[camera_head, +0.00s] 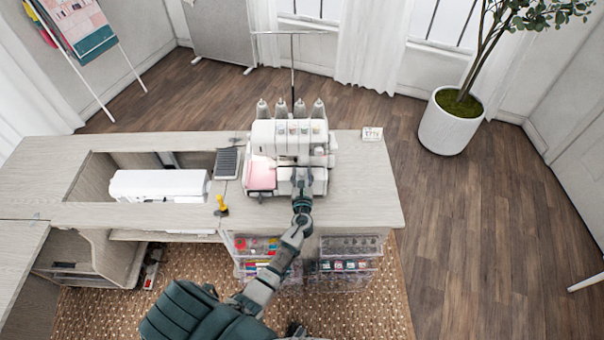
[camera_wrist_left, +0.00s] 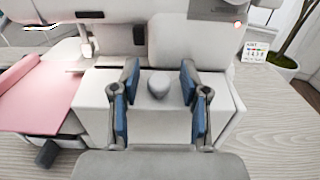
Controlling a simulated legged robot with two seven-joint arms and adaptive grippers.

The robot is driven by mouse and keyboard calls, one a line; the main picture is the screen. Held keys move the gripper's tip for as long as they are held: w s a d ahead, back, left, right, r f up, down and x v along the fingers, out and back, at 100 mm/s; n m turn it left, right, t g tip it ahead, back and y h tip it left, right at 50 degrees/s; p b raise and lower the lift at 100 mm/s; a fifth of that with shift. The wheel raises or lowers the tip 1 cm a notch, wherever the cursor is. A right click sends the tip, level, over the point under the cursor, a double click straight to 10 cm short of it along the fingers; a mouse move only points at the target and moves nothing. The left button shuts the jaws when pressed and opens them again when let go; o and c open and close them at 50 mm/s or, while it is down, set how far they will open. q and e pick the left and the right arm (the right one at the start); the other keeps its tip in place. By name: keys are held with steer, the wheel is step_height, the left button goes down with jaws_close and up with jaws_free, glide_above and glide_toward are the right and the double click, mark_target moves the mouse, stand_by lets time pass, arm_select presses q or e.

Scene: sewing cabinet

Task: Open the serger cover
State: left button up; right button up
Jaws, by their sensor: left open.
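The white serger (camera_head: 290,140) stands on the cabinet top, with several thread cones along its top. In the left wrist view its white front cover (camera_wrist_left: 97,90) is in place below the upper body (camera_wrist_left: 190,40), with a rounded grey knob (camera_wrist_left: 158,85) near its middle. My left gripper (camera_head: 304,180) reaches the front of the serger. In the left wrist view the gripper (camera_wrist_left: 158,98) is open, its two blue-padded fingers on either side of the knob with gaps between. The cover is largely hidden by my gripper in the head view. My right gripper is not in view.
A pink pad (camera_head: 261,177) lies at the serger's left front. A dark pedal-like block (camera_head: 227,163), a yellow item (camera_head: 221,206) and a sunken white sewing machine (camera_head: 160,185) are further left. A small card (camera_head: 372,134) is at right; the cabinet top (camera_head: 365,190) there is clear.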

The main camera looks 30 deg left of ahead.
arm_select(q)
steer(key=shift+w, duration=0.1)
jaws_close()
stand_by(0.3)
